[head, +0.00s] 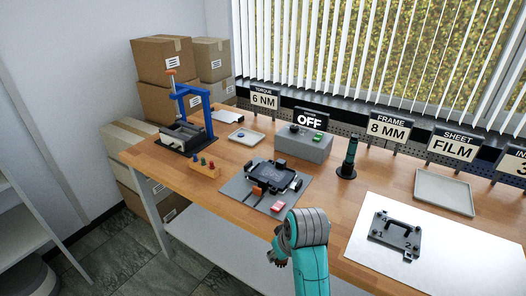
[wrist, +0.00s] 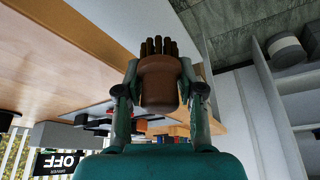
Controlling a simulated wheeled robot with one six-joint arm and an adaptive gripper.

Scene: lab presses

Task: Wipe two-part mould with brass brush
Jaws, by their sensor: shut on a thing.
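My gripper (wrist: 159,76) is shut on a brown, rounded brush (wrist: 160,92), held between its two fingers. Several dark brown bristle tufts stick out of the brush's far end. In the head view my gripper (head: 275,254) is partly hidden by my arm, in front of the table's front edge; the brush cannot be made out there. A black fixture (head: 272,176) lies on a grey mat mid-table, apart from the gripper. I cannot tell which of these is the two-part mould.
A blue-framed press (head: 190,106) stands at the far left of the wooden table. A grey box with an OFF sign (head: 310,120), a dark upright tool (head: 349,158), a shallow tray (head: 444,192) and a small wooden rack (head: 204,171) stand around the mat.

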